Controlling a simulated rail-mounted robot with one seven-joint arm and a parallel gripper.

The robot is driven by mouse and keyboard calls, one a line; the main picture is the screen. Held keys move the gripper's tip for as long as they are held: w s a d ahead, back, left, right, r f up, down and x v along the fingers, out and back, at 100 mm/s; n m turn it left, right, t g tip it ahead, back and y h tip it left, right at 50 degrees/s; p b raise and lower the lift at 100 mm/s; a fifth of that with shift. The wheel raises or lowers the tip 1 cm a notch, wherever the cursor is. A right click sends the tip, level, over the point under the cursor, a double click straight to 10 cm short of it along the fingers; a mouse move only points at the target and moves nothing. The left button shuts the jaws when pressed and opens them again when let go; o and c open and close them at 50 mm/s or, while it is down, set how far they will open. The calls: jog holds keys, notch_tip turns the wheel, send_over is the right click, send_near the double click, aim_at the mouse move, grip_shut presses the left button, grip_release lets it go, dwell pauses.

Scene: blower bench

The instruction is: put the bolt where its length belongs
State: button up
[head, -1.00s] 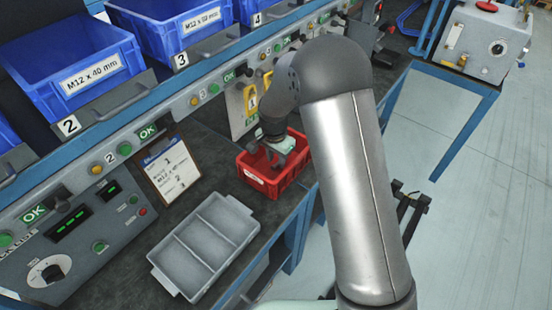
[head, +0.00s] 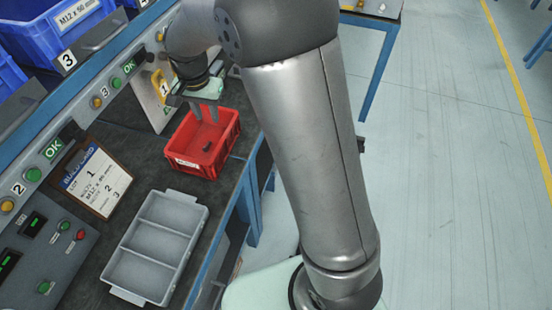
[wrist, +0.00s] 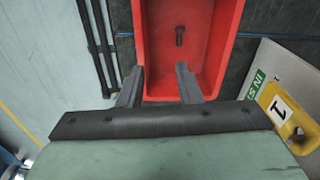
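One dark bolt (wrist: 180,36) lies on the floor of the red crate (wrist: 226,50) in the wrist view, with its length running away from my gripper. In the head view the bolt (head: 208,143) is a small dark mark inside the red crate (head: 217,168). My gripper (head: 203,118) hangs over the crate's far end. In the wrist view my gripper (wrist: 158,72) has its fingers apart with nothing between them, short of the bolt.
An empty grey tray (head: 192,237) with three compartments lies at the bench front. A clipboard (head: 97,180) leans against the panel with buttons and OK lights. A yellow tag marked 1 (wrist: 281,112) is beside the crate. Open floor lies to the right.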

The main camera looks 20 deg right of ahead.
jog(key=s+d+r+n, duration=0.1)
jog(key=s+d+n, duration=0.2)
jog(key=s, duration=1)
jog(key=s+d+r+n, duration=0.2)
jog(key=s+d+n, duration=0.1)
jog(key=s+d, duration=0.7)
jog(key=s, duration=0.2)
jog(key=shift+s+r+n, duration=0.15)
jog(key=shift+s+n, duration=0.15)
jog(key=shift+s, duration=0.1)
